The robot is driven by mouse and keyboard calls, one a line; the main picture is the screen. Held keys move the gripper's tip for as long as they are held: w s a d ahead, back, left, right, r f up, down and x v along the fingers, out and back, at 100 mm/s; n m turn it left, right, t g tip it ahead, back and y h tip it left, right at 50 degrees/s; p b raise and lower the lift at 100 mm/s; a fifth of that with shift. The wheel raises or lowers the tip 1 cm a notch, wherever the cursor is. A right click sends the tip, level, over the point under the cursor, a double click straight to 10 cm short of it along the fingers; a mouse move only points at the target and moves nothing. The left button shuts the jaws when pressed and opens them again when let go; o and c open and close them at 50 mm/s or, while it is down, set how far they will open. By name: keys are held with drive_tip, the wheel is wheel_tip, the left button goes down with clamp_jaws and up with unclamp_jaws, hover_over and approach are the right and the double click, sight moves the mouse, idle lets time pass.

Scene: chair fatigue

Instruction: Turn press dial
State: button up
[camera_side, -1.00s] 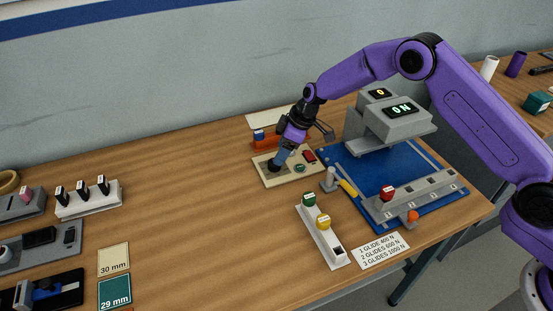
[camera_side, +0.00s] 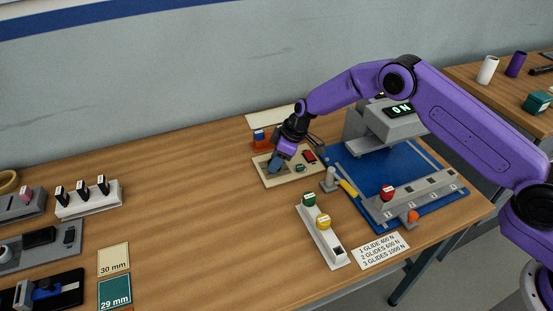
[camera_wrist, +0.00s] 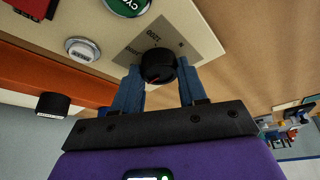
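The press dial is a black round knob (camera_wrist: 158,66) with a small red mark, on a grey scale plate (camera_wrist: 187,38) with printed numbers, seen in the wrist view. My gripper (camera_wrist: 160,72) has its blue fingers on both sides of the knob, and they appear to touch it. In the side view my gripper (camera_side: 274,165) points down at the left part of the cream control panel (camera_side: 268,179) and hides the dial. The press (camera_side: 396,125) stands to the right, its front display (camera_side: 398,110) reading 0 N.
The panel also carries a green button (camera_side: 300,168) and a red switch (camera_side: 309,157). An orange block (camera_side: 262,144) stands behind it. A grey post (camera_side: 330,180) and a rack with green and yellow knobs (camera_side: 322,238) are nearby.

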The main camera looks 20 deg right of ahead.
drive_tip(key=shift+w+n+g+y, duration=0.15)
drive_tip(key=shift+n+g, duration=0.25)
drive_tip(key=shift+n, duration=0.8)
drive_tip(key=shift+s+n+g+y, duration=0.15)
drive_tip(key=shift+n+g, duration=0.25)
drive_tip(key=shift+n, duration=0.8)
drive_tip(key=shift+w, duration=0.1)
drive_tip(key=o, duration=1.1)
drive_tip(key=shift+c, duration=0.2)
drive_tip(key=shift+d+r, duration=0.1)
drive_tip(key=v, duration=1.7)
drive_tip(key=shift+w+r, duration=0.1)
drive_tip(key=shift+r, duration=0.1)
